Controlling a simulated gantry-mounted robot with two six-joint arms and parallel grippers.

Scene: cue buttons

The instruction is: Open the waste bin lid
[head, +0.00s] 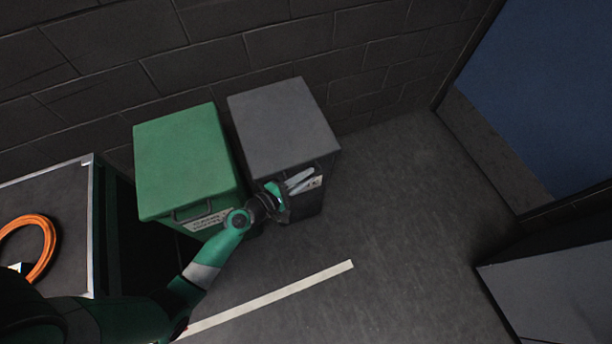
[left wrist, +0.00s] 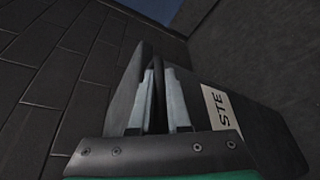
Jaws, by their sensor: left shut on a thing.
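The grey bin (head: 283,125) stands against the wall, and its flat grey lid looks closed. A pale label with the letters "STE" (left wrist: 218,107) shows on its front in the left wrist view. My left gripper (head: 303,181) is at the bin's upper front, just below the lid's front edge. In the left wrist view its two pale fingers are shut on a dark handle bar (left wrist: 158,82) between them. In the head view the gripper hides most of the handle and part of the label. My right gripper is in neither view.
A green-lidded bin (head: 185,160) stands close on the left. Further left is a dark table (head: 62,185) with an orange cable coil (head: 47,248). A pale floor stripe (head: 270,298) runs in front. The floor (head: 400,200) right of the grey bin is clear.

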